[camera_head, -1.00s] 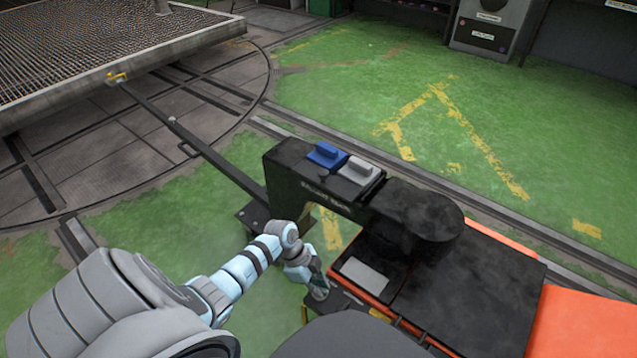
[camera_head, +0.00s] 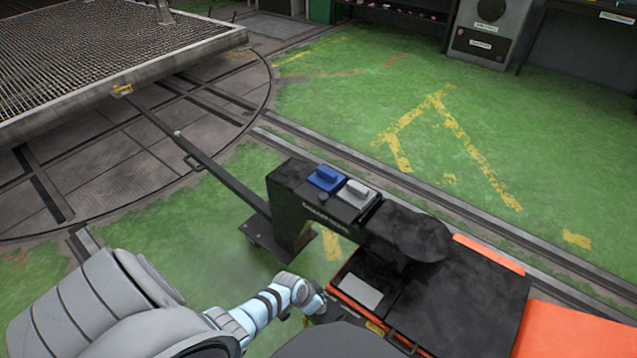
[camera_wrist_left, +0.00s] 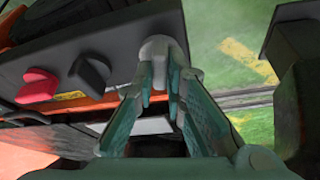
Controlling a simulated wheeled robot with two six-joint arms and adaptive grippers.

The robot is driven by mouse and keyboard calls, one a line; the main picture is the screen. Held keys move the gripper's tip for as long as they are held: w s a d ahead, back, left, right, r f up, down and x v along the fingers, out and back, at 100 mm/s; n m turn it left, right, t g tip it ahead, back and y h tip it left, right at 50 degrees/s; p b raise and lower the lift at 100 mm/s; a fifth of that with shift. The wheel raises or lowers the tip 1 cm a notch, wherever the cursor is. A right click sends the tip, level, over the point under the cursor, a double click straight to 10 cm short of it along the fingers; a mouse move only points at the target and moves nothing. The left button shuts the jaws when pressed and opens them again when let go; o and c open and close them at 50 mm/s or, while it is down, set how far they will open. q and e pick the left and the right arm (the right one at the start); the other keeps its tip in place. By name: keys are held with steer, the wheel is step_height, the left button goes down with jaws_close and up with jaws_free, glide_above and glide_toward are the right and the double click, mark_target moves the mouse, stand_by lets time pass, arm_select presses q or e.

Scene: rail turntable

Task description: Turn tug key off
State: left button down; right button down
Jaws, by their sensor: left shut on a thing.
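The black and orange tug (camera_head: 300,200) fills the middle of the head view. In the left wrist view its dark panel (camera_wrist_left: 115,30) carries a red knob (camera_wrist_left: 38,85), a black knob (camera_wrist_left: 90,72) and a pale grey knob (camera_wrist_left: 160,48). I cannot read which is the key; the grey one may be it. My left gripper (camera_wrist_left: 164,68) is shut on the pale grey knob, with a finger on each side of it. In the head view my left gripper is low at the tug's near side, its fingertips hidden. My right gripper is not in view.
A blue block (camera_head: 325,178) and a grey block (camera_head: 357,193) sit on the tug's top. A long bar (camera_head: 215,170) runs from the tug to a mesh-decked wagon (camera_head: 90,50) on the turntable (camera_head: 110,165). Green floor (camera_head: 340,90) lies open beyond the rails.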

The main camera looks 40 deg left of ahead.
arm_select(q)
steer(key=shift+n+y+p, duration=0.3)
steer(key=shift+n+p, duration=0.25)
steer(key=shift+n, duration=0.95)
steer(key=shift+y+p, duration=0.3)
steer(key=c, duration=1.6)
jaws_free()
steer(key=shift+c, duration=0.2)
